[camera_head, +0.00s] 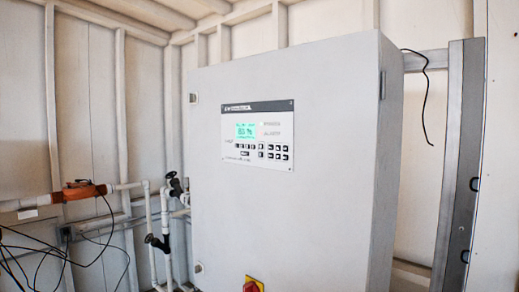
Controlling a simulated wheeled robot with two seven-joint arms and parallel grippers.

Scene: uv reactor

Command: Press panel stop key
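A control panel (257,134) is set in the front of a large light grey cabinet (300,220). It has a lit green display (246,131) at its upper left. Rows of small dark keys (262,150) lie below and to the right of the display. The key labels are too small to read, so I cannot tell which one is the stop key. Neither of my grippers shows in the head view.
A red and yellow rotary switch (253,285) sits low on the cabinet front. White pipes with dark valves (175,187), an orange fitting (80,191) and loose black cables (60,250) are at the left. A grey metal post (460,160) stands at the right.

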